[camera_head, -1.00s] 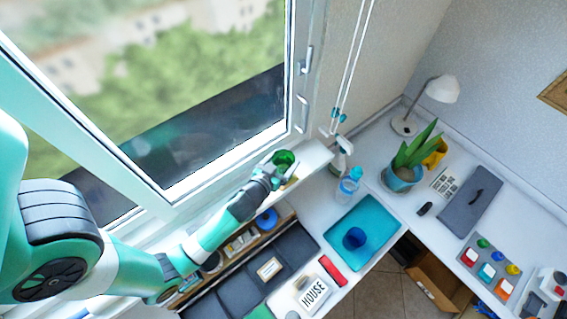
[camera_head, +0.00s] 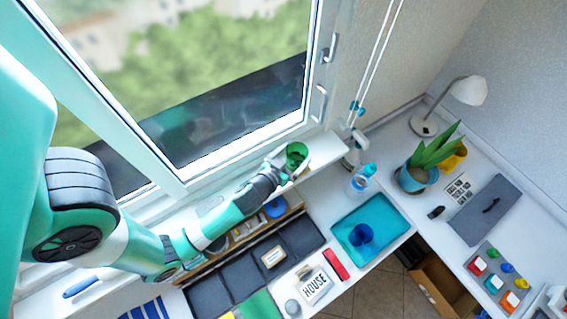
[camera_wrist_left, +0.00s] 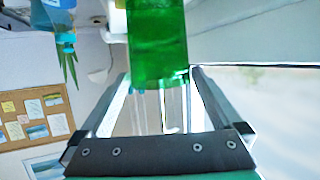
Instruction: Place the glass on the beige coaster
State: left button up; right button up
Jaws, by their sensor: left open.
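The green glass (camera_head: 296,154) stands on the white windowsill at the right end of the window. A small beige patch shows beside the glass's base and may be the beige coaster; it is mostly hidden, so I cannot tell if the glass is on it. My left gripper (camera_head: 284,165) is open, with its fingers at the glass. In the left wrist view the green glass (camera_wrist_left: 157,45) shows between and beyond the fingertips of the left gripper (camera_wrist_left: 162,78). My right gripper is not in view.
A blue cup (camera_head: 361,235) stands on a teal tray (camera_head: 385,212). A spray bottle (camera_head: 353,153) and a blue bottle (camera_head: 363,177) stand to the right of the sill. A potted plant (camera_head: 418,177) and a lamp (camera_head: 463,92) are farther right. The window frame runs close behind the arm.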

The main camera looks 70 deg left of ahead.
pick_arm(q)
jog(key=b+v, duration=0.1)
jog(key=v, duration=0.9)
